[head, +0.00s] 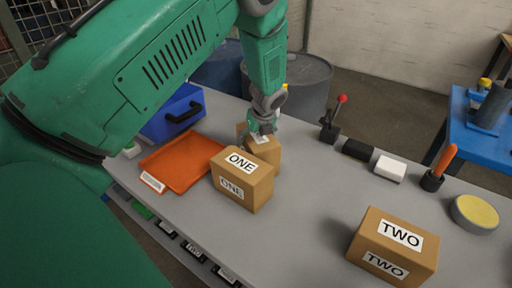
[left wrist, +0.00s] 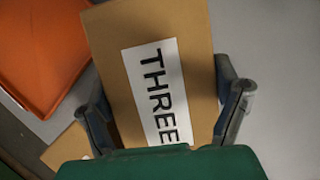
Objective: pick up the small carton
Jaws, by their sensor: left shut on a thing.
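A brown carton with a white label (head: 268,154) stands on the grey table, behind and slightly right of the carton marked ONE, which hides part of it. In the left wrist view the carton (left wrist: 112,48) reads THREE and lies between the two fingers. My left gripper (head: 262,130) reaches down on it from above and is shut on it, one finger along each side. I cannot tell whether its base touches the table. The carton ONE (head: 258,190) stands just in front. The carton TWO (head: 378,270) stands at front right. My right gripper is not in view.
An orange tray (head: 185,178) lies left of the cartons, with a blue bin (head: 160,128) behind it. A red-knobbed lever (head: 331,128), black and white blocks (head: 390,169), an orange-handled tool (head: 436,177) and a round yellow-topped thing (head: 477,212) line the right. The middle table is clear.

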